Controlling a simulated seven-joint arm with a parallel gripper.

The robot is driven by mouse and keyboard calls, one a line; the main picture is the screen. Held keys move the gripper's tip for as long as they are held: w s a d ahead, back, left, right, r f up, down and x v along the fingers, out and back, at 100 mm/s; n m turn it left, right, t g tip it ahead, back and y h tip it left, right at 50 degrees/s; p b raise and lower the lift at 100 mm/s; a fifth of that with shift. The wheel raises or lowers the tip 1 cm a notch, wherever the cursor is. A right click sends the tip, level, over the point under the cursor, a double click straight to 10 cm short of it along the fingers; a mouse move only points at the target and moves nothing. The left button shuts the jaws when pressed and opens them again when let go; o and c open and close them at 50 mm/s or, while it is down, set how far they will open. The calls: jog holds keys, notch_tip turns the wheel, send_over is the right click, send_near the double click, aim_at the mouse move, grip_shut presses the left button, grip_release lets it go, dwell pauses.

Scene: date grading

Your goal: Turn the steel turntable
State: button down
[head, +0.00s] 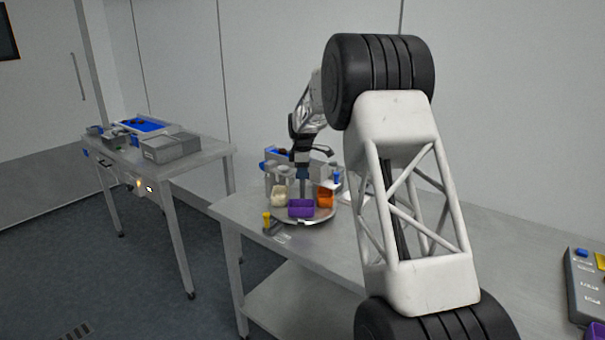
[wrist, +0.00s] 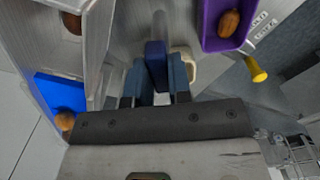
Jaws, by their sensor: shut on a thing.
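The round steel turntable (head: 306,221) lies on the near steel table and carries a cream bin (head: 279,196), a purple bin (head: 300,208) and an orange bin (head: 325,197). My gripper (head: 303,177) points down over it, behind the purple bin. In the wrist view, its blue fingers (wrist: 157,78) are closed around a dark blue piece (wrist: 155,50) that appears to top a grey post. The purple bin (wrist: 211,30) holds one brown date (wrist: 229,23). Part of the cream bin (wrist: 190,62) shows beside the right finger. My fingertips and much of the turntable are hidden.
A blue tray (wrist: 46,92) with a date lies left in the wrist view. A second table (head: 205,155) with grey boxes stands at left. A grey control panel (head: 580,285) sits at far right.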

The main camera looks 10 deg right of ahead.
jog(key=shift+n, duration=5.6)
jog(key=c, duration=1)
grip_release()
jog(key=shift+c, duration=0.2)
jog(key=shift+r, duration=0.15)
